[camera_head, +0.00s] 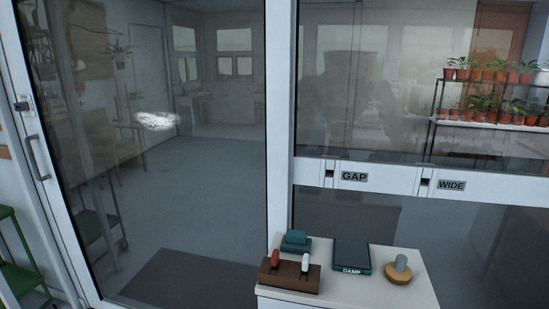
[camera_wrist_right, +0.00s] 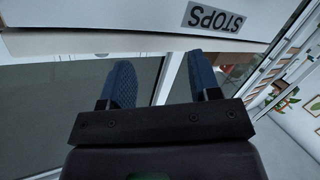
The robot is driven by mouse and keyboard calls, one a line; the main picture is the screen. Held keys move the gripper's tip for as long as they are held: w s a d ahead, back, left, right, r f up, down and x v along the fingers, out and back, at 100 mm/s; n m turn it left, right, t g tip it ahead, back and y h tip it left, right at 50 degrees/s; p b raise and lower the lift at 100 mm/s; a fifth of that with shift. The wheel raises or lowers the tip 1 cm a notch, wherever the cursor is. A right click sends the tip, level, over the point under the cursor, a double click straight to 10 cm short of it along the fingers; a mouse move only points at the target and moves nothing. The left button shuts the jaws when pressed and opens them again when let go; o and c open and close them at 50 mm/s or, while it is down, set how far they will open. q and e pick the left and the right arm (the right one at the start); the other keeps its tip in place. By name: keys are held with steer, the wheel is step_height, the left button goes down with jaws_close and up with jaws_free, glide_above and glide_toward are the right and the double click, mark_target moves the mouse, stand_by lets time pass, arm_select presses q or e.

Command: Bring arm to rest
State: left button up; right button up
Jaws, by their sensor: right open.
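My right gripper (camera_wrist_right: 163,72) shows in the right wrist view with its two blue fingers spread apart and nothing between them. Whether the fingers touch the panel I cannot tell. Neither of my arms shows in the head view, and my left gripper is in no frame.
A white-topped cabinet (camera_head: 408,291) holds a wooden block (camera_head: 290,282) with a red and a white piece, a teal block (camera_head: 296,242), a DAMP tray (camera_head: 351,255) and a grey knob on a round wooden base (camera_head: 398,278). Glass panels and a rail labelled GAP (camera_head: 354,176) stand behind.

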steer(key=s+d+f+m+g+h, duration=0.1)
steer(key=s+f+m+g, duration=0.1)
steer(key=s+f, duration=0.5)
steer(key=s+d+f+m+g+h, duration=0.1)
steer(key=s+f+m, duration=0.3)
steer(key=s+f, duration=0.4)
steer(key=s+g+h, duration=0.1)
steer(key=s, duration=0.4)
